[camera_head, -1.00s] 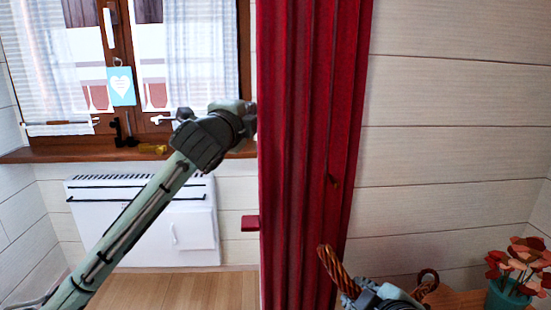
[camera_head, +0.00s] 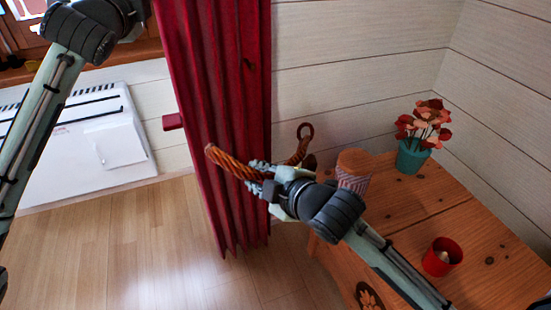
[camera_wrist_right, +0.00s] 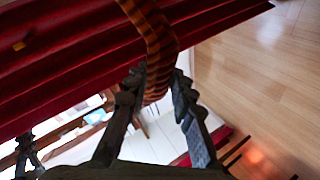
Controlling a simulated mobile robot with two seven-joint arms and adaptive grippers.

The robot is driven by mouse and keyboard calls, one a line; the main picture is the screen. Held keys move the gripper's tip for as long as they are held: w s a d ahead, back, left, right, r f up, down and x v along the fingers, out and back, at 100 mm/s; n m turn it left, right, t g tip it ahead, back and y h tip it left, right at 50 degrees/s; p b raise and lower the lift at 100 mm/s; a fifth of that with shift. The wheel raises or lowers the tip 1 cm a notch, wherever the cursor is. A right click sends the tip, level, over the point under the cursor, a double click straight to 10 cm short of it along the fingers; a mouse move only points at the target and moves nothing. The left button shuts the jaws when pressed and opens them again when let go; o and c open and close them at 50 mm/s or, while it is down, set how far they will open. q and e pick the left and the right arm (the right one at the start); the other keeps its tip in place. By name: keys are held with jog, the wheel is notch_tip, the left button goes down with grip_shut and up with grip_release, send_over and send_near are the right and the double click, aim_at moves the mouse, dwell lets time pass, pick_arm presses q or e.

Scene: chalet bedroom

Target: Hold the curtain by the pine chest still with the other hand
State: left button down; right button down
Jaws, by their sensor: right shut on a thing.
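The red curtain (camera_head: 220,85) hangs in folds beside the pine chest (camera_head: 405,210). A twisted orange-brown rope tieback (camera_head: 232,164) crosses in front of it; its ringed end (camera_head: 305,133) is by the wall. My right gripper (camera_head: 263,175) is shut on the rope tieback at the curtain's right side. In the right wrist view the rope (camera_wrist_right: 148,32) passes between the fingers (camera_wrist_right: 158,88), against the curtain (camera_wrist_right: 75,60). My left arm's wrist (camera_head: 88,30) is at the upper left, left of the curtain; its jaws cannot be made out.
On the chest stand a teal pot of red flowers (camera_head: 414,155), a red cup (camera_head: 441,257) and a striped pot (camera_head: 354,170). A white heater (camera_head: 85,135) is under the window at left. The wooden floor (camera_head: 145,250) is clear.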

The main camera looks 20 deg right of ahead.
aim_at(241, 174)
jog(key=w+a+n+y, duration=0.1)
jog(key=n, duration=0.1)
jog(key=w+a+n+t+y, duration=0.1)
jog(key=a, duration=0.1)
jog(key=shift+a+r+n, duration=0.15)
jog(key=shift+n, duration=0.25)
jog(key=r+n+t, duration=0.1)
jog(key=w+a+r+n+y, duration=0.1)
jog(key=w+r+n+t, duration=0.1)
jog(key=r, duration=0.1)
jog(key=shift+a+t+y, duration=0.25)
jog(key=shift+t+y, duration=0.05)
jog(key=shift+w+r+n+t, duration=0.15)
jog(key=shift+r+n+t, duration=0.1)
jog(key=shift+n+t, duration=0.25)
jog(key=w+f, duration=0.2)
jog(key=w, duration=0.7)
jog(key=shift+w, duration=0.15)
jog(key=c, duration=1.2)
grip_release()
jog(key=shift+f, duration=0.1)
